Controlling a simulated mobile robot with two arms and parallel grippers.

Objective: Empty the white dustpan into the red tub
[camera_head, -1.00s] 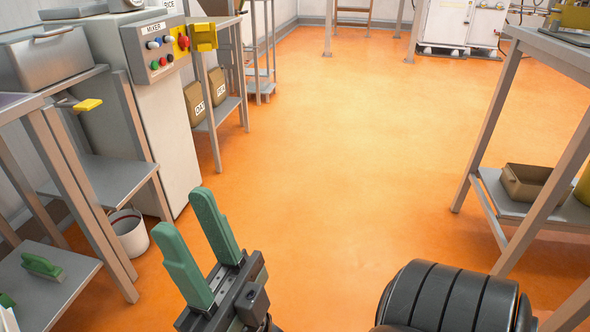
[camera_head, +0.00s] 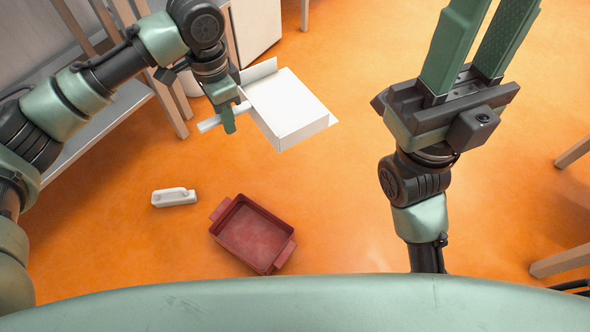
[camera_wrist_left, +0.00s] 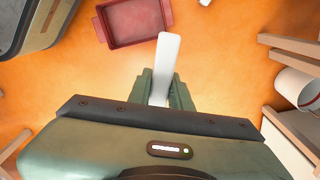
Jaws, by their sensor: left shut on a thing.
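The white dustpan (camera_head: 290,100) is in the air at the upper middle of the head view. My left gripper (camera_head: 228,118) is shut on its handle, which also shows between the fingers in the left wrist view (camera_wrist_left: 164,62). I see no loose contents in the pan. The red tub (camera_head: 254,235) stands on the floor, lower in the head view than the dustpan and apart from it. Its inside looks empty. It also shows at the top of the left wrist view (camera_wrist_left: 134,20). My right gripper (camera_head: 482,50) is open and empty at the upper right.
A small white block with a handle (camera_head: 174,197) lies on the orange floor left of the tub. A grey shelf frame (camera_head: 100,125) stands at the left, and table legs (camera_head: 562,262) at the right. A white bucket (camera_wrist_left: 298,86) stands at the right of the wrist view.

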